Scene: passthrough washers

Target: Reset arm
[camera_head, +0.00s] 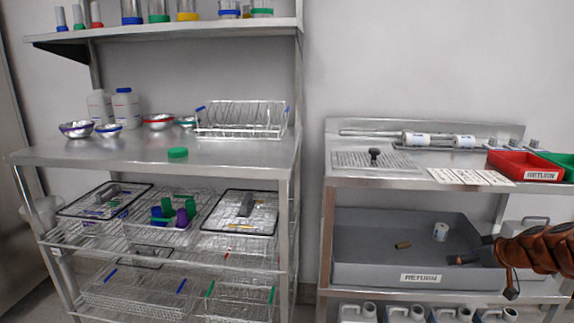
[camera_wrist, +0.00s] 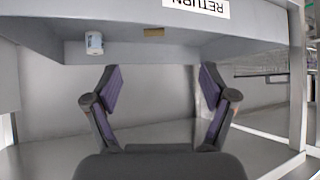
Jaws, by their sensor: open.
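My gripper (camera_head: 482,276) is at the right of the head view, at the end of my brown-sleeved arm. It is in front of the right part of the grey return bin (camera_head: 375,272). In the wrist view, my gripper (camera_wrist: 158,76) has its two dark purple-grey fingers spread wide, with nothing between them. A white labelled cylinder (camera_head: 440,231) and a small brown piece (camera_head: 403,245) are in the bin. The cylinder (camera_wrist: 94,43) and the brown piece (camera_wrist: 154,33) also show beyond the fingertips in the wrist view.
The steel shelf (camera_head: 343,177) above the bin holds a red tray (camera_head: 525,173) and several white rollers. Several white mugs (camera_head: 405,313) stand below the bin. At left, a steel rack (camera_head: 235,152) holds bowls, bottles and wire baskets. A gap of floor separates the two units.

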